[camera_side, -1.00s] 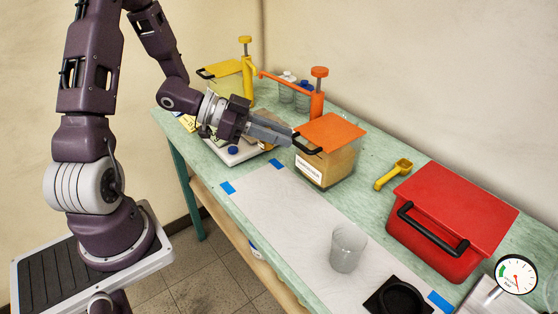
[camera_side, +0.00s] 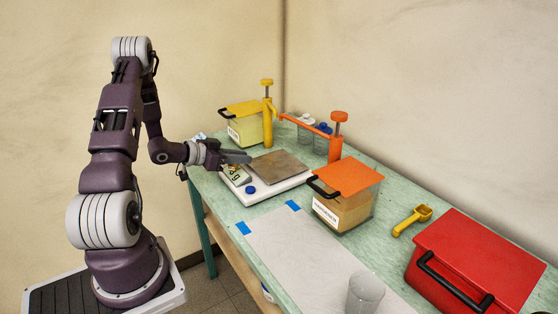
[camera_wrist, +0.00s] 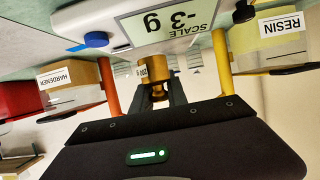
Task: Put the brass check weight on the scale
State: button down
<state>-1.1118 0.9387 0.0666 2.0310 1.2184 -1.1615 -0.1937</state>
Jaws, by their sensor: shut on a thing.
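The brass check weight (camera_wrist: 155,72) is a small gold cylinder with a narrower neck, between my fingers in the wrist view. My gripper (camera_wrist: 157,92) is shut on it. In the side view my gripper (camera_side: 248,157) is at the left edge of the scale's plate (camera_side: 280,166); the weight cannot be made out there. The white scale (camera_side: 268,193) has a blue knob and a display (camera_wrist: 168,22), which reads "-3 g" upside down in the wrist view. I cannot tell how high the weight is above the scale.
The orange-lidded hardener box (camera_side: 345,195) stands right of the scale. The yellow-lidded resin box (camera_side: 242,125) and yellow pump (camera_side: 268,115) are behind it, with the orange pump (camera_side: 337,135) and jars.

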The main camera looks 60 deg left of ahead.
send_over(283, 162)
jog(key=shift+s+a, duration=0.1)
jog(key=shift+s, duration=0.2)
jog(key=f, duration=0.1)
jog(key=w+f, duration=0.1)
jog(key=f, duration=0.1)
jog(key=shift+f, duration=0.15)
jog(key=shift+s+f, duration=0.1)
jog(key=shift+f, duration=0.05)
jog(key=c, duration=1.3)
grip_release()
